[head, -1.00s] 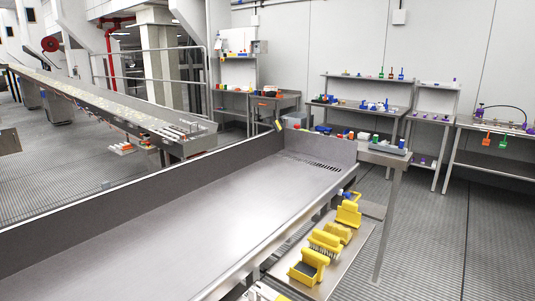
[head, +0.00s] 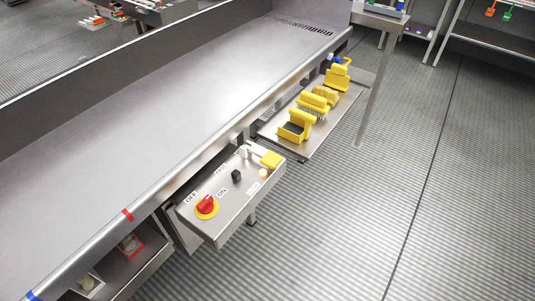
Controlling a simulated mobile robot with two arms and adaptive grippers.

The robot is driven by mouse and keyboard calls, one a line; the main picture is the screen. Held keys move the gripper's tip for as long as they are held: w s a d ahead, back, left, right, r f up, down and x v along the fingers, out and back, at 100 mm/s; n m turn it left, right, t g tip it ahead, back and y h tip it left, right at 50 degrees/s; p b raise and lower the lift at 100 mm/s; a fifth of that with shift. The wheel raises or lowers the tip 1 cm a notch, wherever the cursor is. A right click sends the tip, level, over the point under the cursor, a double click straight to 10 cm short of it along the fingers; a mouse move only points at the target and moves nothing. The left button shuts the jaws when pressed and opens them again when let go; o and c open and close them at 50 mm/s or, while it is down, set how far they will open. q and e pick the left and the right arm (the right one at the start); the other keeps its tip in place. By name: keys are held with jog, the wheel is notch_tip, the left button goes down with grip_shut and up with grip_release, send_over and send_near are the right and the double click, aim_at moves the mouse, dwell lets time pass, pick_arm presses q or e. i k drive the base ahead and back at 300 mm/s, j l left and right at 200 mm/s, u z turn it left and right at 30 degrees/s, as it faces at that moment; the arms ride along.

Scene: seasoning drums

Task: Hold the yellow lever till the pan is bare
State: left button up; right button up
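A control box (head: 225,215) sticks out below the front rim of the long steel pan (head: 150,120). A yellow lever handle (head: 270,159) sits at the box's far right corner, on a pale arm. The visible part of the pan is smooth grey metal with nothing seen lying on it. Its left end runs out of the picture. Neither of my grippers is in the head view, and nothing touches the lever.
The box carries a red knob (head: 206,203) on a yellow disc, a black switch (head: 236,175) and a small orange lamp (head: 263,173). Several yellow brushes and scoops (head: 313,101) stand on a side shelf (head: 290,151). The ribbed floor (head: 370,210) at right is clear.

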aim_at(271, 159)
jog(key=u, duration=2.75)
jog(key=z, duration=2.85)
jog(key=i+j, duration=0.45)
jog(key=j, duration=0.3)
